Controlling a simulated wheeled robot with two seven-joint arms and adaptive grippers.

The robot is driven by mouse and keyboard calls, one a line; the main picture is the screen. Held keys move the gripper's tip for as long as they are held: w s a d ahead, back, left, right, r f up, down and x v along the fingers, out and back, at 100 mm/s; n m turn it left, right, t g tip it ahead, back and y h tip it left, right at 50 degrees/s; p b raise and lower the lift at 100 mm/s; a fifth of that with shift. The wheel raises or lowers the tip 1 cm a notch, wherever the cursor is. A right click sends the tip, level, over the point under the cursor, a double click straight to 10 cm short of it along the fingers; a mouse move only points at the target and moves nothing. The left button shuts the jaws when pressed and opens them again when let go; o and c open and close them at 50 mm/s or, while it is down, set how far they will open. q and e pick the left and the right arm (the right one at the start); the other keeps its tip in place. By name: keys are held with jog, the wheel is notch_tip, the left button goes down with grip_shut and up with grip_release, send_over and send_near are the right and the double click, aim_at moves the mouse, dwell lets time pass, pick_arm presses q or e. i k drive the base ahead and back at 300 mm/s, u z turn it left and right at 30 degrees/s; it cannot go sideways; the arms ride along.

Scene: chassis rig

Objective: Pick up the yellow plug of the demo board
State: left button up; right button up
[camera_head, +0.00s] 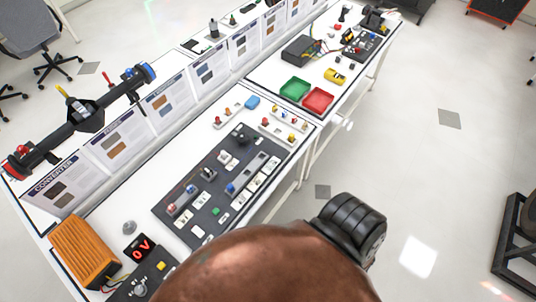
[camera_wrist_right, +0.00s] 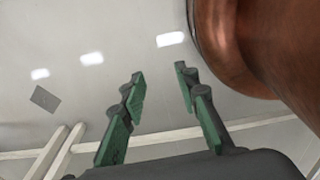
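The dark demo board (camera_head: 184,222) lies on the near white table in the head view, covered with small parts. Small coloured plugs sit on a white strip (camera_head: 272,133) at its upper right end. A small yellow spot (camera_head: 293,111) there may be the yellow plug, but it is too small to be sure. My left gripper is in neither view.
Green (camera_head: 295,89) and red (camera_head: 318,101) trays stand on the table beyond the demo board. An orange box (camera_head: 84,252) and a red display (camera_head: 139,248) are at the near left. Information panels line the table's left side.

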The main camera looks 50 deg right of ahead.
aim_at(290, 138)
jog(key=z, duration=0.65)
jog(key=k, duration=0.75)
jog(key=z, duration=0.75)
jog(key=i, duration=0.4)
jog(key=u, duration=0.1)
